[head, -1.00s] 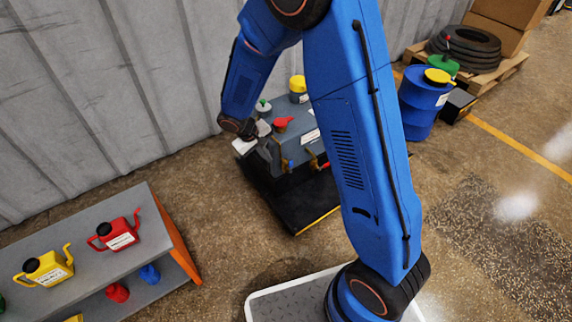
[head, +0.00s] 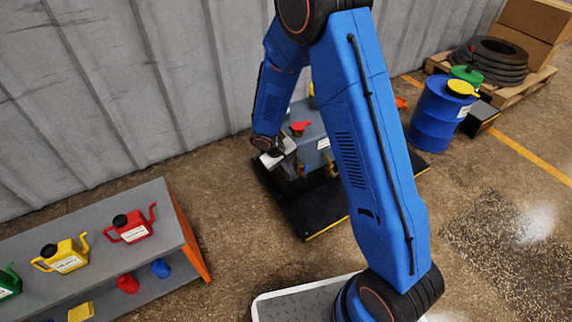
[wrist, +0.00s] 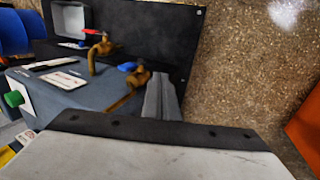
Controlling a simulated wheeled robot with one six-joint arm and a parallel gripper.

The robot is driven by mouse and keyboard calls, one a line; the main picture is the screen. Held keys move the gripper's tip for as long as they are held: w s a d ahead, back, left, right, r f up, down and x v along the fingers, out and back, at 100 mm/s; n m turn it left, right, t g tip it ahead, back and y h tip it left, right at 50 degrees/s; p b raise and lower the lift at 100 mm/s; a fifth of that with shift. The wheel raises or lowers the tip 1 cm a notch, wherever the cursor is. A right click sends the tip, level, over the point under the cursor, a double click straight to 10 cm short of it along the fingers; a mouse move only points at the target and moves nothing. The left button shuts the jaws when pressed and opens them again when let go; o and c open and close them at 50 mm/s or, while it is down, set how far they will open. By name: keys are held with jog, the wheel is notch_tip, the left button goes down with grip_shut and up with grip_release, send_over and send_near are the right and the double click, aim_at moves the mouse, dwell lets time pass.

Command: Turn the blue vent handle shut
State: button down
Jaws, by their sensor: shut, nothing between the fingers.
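The blue vent handle (wrist: 127,67) sits on a brass valve (wrist: 138,76) at the side of the grey furnace body (wrist: 75,92) in the wrist view. My gripper (wrist: 161,80) is shut and empty. Its fingertips are just right of the brass valve and very close to it; I cannot tell whether they touch. In the head view my gripper (head: 278,157) is at the left end of the furnace body (head: 313,135). The blue handle is too small to make out clearly there.
A second brass valve with a red handle (wrist: 90,31) stands farther along the furnace. A shelf with cans (head: 165,205) stands at the left, with bare floor between. A corrugated wall (head: 150,80) is behind.

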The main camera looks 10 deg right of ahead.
aim_at(306, 171)
jog(key=d, duration=0.1)
jog(key=w+d+f, duration=0.1)
jog(key=d, duration=0.2)
jog(key=shift+w+d+f, duration=0.15)
jog(key=shift+w+f, duration=0.05)
